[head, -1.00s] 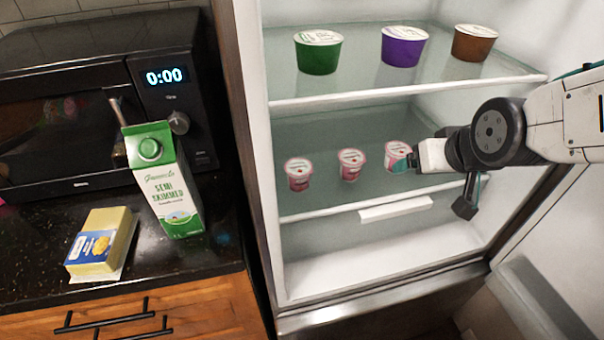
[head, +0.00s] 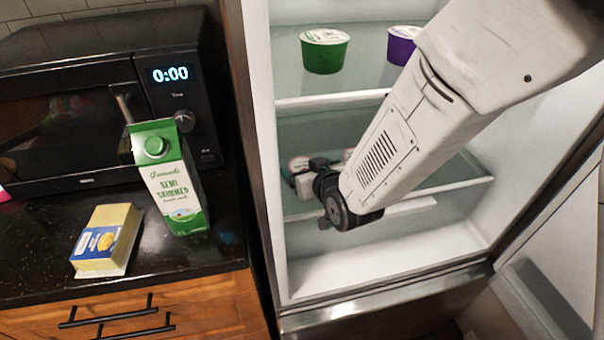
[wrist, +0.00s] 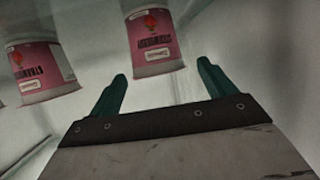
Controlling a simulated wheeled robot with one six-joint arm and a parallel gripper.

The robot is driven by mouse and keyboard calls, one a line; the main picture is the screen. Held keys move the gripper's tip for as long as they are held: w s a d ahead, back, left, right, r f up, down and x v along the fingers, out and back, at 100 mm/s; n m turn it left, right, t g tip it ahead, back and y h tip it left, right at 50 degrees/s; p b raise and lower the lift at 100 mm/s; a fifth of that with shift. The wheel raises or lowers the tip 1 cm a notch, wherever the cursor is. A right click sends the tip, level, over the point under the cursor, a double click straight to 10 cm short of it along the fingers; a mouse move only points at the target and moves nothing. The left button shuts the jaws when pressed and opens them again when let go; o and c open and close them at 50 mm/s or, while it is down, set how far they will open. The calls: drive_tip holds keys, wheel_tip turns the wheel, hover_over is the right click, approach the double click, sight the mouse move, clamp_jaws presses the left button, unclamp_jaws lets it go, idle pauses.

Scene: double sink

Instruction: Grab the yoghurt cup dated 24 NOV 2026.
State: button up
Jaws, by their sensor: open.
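My gripper (wrist: 161,74) is open and empty in the wrist view, its two green fingers pointing at a pink yoghurt cup (wrist: 153,42). That cup is just beyond the fingertips, roughly in line with the gap, and appears upside down. A second pink cup (wrist: 42,72) is to its left, with a sliver of another at the left edge. No date is readable on any cup. In the head view my gripper (head: 306,180) is at the left of the middle fridge shelf. My arm hides most of the cups; a pale lid (head: 298,163) shows behind the gripper.
A green tub (head: 325,52) and a purple tub (head: 401,45) stand on the upper shelf (head: 340,97). The fridge's left wall is close to my gripper. A milk carton (head: 170,185), butter (head: 105,240) and microwave (head: 75,110) are on the counter at left.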

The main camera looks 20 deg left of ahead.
sight(302, 164)
drive_tip(key=x, duration=0.3)
drive_tip(key=shift+w+f, duration=0.1)
drive_tip(key=shift+w, duration=0.05)
drive_tip(key=c, duration=1.1)
